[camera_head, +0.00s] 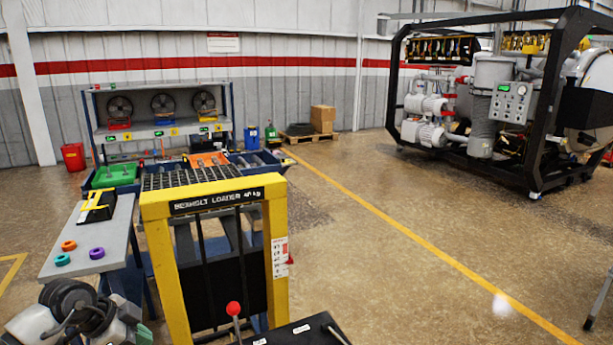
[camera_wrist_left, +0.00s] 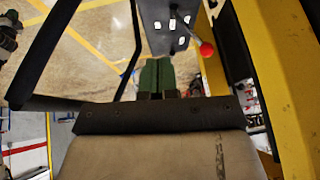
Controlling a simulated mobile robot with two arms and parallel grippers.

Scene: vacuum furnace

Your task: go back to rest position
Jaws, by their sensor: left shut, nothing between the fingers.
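My left gripper (camera_wrist_left: 157,66) shows in the left wrist view with its two green fingers together, shut and empty. Beyond the fingertips is a dark control panel (camera_wrist_left: 165,28) with white labels and a red-knobbed lever (camera_wrist_left: 206,48). The yellow loader frame (camera_wrist_left: 262,60) runs close along the right of that view. In the head view part of my left arm (camera_head: 70,312) is at the bottom left, left of the yellow loader (camera_head: 158,250). The red-knobbed lever (camera_head: 233,309) stands at the loader's front. My right gripper is not seen in either view.
A grey side table (camera_head: 85,262) with coloured rings and a yellow-black tool stands left of the loader. A shelf (camera_head: 160,130) with fans and bins is behind. The black-framed furnace machine (camera_head: 545,100) stands at the back right. The floor (camera_head: 420,190) between is open, with a yellow line.

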